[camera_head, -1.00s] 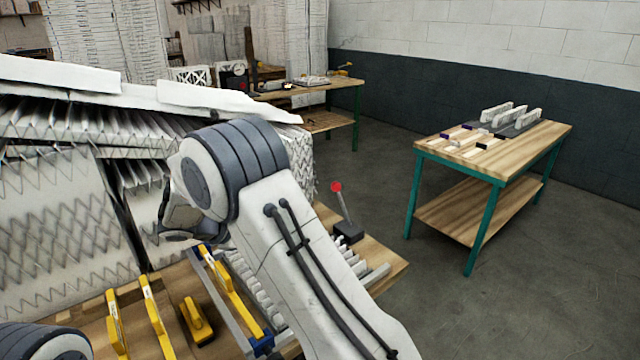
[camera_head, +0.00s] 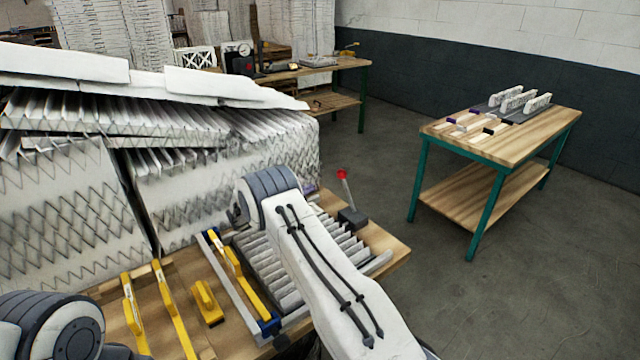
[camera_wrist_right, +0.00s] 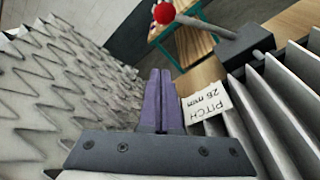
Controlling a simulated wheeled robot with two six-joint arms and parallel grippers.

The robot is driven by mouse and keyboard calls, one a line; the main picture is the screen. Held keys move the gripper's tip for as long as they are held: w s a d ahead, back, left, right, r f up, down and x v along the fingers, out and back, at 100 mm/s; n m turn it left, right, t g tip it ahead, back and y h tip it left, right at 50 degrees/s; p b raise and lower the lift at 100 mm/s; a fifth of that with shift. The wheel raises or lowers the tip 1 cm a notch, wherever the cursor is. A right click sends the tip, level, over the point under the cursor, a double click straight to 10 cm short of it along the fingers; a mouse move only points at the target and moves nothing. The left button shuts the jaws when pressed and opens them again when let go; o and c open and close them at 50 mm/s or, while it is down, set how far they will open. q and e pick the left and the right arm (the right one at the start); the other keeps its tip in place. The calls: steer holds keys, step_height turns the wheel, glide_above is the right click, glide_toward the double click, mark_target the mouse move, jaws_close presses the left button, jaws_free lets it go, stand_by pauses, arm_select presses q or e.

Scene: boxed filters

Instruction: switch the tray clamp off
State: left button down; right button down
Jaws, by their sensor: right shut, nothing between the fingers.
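The clamp lever has a red knob (camera_head: 341,174) on a thin grey rod above a dark block (camera_head: 352,218) at the bench's far right corner. The rod leans slightly left in the head view. In the right wrist view the red knob (camera_wrist_right: 164,13) is at the top, with the dark block (camera_wrist_right: 243,45) right of it. My right gripper (camera_wrist_right: 164,78) has its purple fingers together, empty, and appears apart from the knob. In the head view my arm mostly hides it. The tray (camera_head: 268,268) of grey slats lies under my right arm. My left gripper is out of view.
Tall pleated filters (camera_head: 180,190) stand along the bench's back, close to my right arm. Yellow-handled tools (camera_head: 207,302) lie at the front left. A "PITCH 26 mm" label (camera_wrist_right: 207,101) is beside the fingers. A separate table (camera_head: 540,130) stands to the right across open floor.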

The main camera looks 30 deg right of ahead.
mark_target(348, 191)
steer(key=s+d+r+p, duration=0.1)
steer(key=d+p, duration=0.5)
steer(key=d, duration=0.2)
steer(key=shift+d+r, duration=0.25)
steer(key=shift+r, duration=0.05)
stand_by(0.4)
